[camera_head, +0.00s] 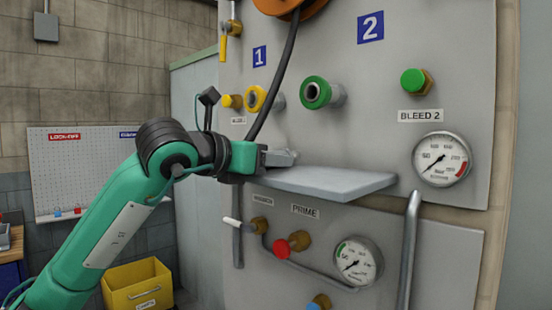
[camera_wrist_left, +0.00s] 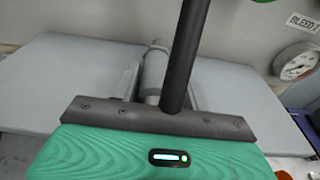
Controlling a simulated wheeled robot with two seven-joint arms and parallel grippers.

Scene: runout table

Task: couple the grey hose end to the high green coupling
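The high green coupling (camera_head: 316,93) sticks out of the grey panel below and left of the blue 2 sign, with its green ring facing left and its bore open. My left gripper (camera_head: 277,158) is below and left of it, just above the grey shelf (camera_head: 330,182). The gripper is shut on the grey hose end (camera_wrist_left: 155,68), a metal cylinder lying between the fingers in the left wrist view. The dark hose (camera_head: 282,75) runs from the hose end up to the orange reel (camera_head: 292,6). My right gripper is not in view.
A yellow coupling (camera_head: 256,99) sits left of the green one. A green knob (camera_head: 412,82) and a gauge (camera_head: 441,159) are to the right. The panel above the shelf is clear around the coupling.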

